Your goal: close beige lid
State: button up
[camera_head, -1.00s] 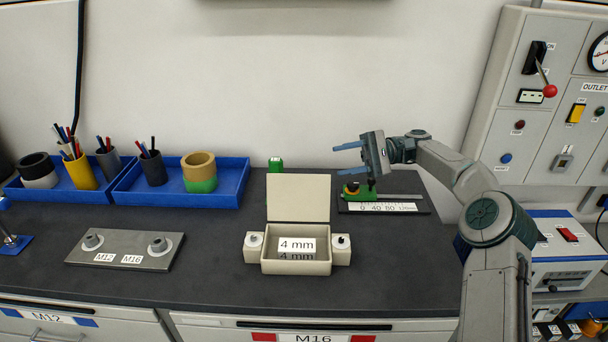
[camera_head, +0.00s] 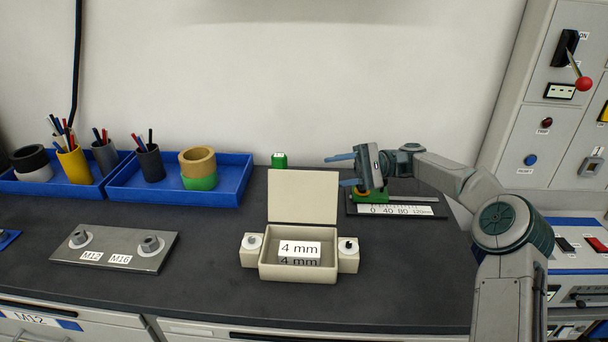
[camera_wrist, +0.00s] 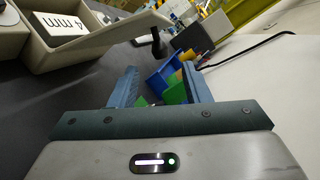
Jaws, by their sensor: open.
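The beige lid (camera_head: 302,196) stands upright, open, at the back edge of a beige box (camera_head: 298,272) on the dark bench. A "4 mm" label shows inside the box, which has a small block with a knob on each side. My gripper (camera_head: 343,170) is just right of the lid and behind the box, at about the lid's upper half, with its fingers pointing left. It is open and appears empty. In the wrist view my gripper (camera_wrist: 158,88) has its two blue fingers apart, and part of the box (camera_wrist: 75,52) shows at upper left.
A slide gauge with a scale and a green part (camera_head: 398,208) lies behind and below my gripper. A metal plate marked M12 and M16 (camera_head: 115,250) lies at left. Blue trays (camera_head: 178,196) with cups and tape rolls stand at back left. A control panel (camera_head: 540,150) rises at right.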

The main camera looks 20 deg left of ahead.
aim_at(304, 177)
jog(key=p+x, duration=0.1)
jog(key=x, duration=0.7)
jog(key=shift+s+a+p, duration=0.2)
jog(key=shift+a+p, duration=0.1)
jog(key=shift+p, duration=0.05)
grip_shut()
